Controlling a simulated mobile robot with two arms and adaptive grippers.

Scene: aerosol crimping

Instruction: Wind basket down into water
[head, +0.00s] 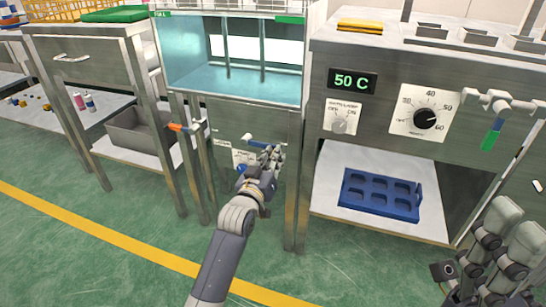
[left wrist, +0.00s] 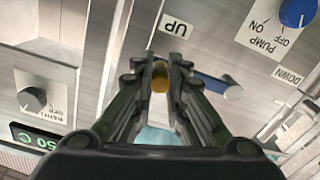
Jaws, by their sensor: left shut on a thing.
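The glass-fronted water tank (head: 185,62) stands at top centre in the head view, with teal water inside. Two dark vertical rods (head: 262,58) run down in it. A wire rack (head: 240,6) shows at its top edge; I cannot tell whether it is the basket. My left gripper (head: 268,160) is at the panel below the tank. In the left wrist view its fingers close around a small yellow knob (left wrist: 160,76), apparently the crank grip, near the UP label (left wrist: 175,27). A blue-grey bar (left wrist: 220,87) extends beside it. My right gripper (head: 515,230) is at lower right, its opening unclear.
The blue pump knob (left wrist: 297,12) sits close to the left gripper. Right of the tank, a heated cabinet reads 50 C, with a dial (head: 425,118) and a green-handled valve (head: 492,135). A blue tray (head: 380,195) lies on its shelf. Steel legs flank the left arm.

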